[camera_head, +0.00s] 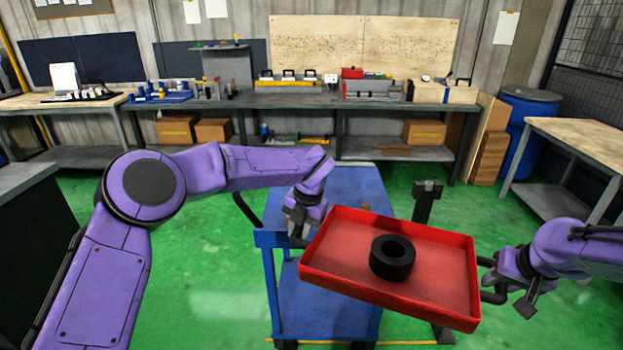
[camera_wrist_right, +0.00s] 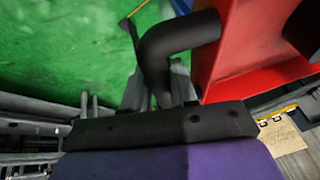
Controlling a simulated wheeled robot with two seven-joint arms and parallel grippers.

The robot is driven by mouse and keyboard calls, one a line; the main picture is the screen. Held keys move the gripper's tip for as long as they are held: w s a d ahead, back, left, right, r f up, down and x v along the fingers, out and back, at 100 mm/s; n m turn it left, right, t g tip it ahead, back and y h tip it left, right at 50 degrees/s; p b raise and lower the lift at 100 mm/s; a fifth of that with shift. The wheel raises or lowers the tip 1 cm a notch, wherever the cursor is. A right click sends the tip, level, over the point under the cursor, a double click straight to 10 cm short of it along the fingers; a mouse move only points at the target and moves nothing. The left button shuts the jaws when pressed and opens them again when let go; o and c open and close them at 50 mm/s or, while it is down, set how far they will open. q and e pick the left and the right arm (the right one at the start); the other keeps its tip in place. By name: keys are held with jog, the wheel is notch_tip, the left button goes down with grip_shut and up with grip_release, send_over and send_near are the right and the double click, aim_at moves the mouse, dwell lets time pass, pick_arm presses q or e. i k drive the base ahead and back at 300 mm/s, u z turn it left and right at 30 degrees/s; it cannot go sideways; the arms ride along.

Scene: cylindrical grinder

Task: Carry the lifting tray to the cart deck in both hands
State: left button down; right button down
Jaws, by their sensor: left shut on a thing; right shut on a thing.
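The red lifting tray (camera_head: 440,240) is held in the air between my two grippers, in front of and partly over the blue cart. It looks slightly tilted in the head view. My right gripper (camera_head: 492,287) is shut on the black handle at the tray's right side. That handle (camera_wrist_right: 160,50) and the tray's red wall (camera_wrist_right: 228,55) show in the right wrist view. The blue cart deck (camera_head: 320,310) is partly hidden below the tray.
A dark post (camera_head: 425,205) stands just behind the tray. A long workbench (camera_head: 300,98) with several tools and boxes runs along the back wall. A wooden-topped table (camera_head: 585,140) and a blue barrel (camera_head: 525,130) stand at the right. Green floor is open left of the cart.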

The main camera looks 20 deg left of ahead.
aim_at(328, 188)
jog(key=u, duration=0.35)
jog(key=i, duration=1.8)
jog(key=u, duration=0.35)
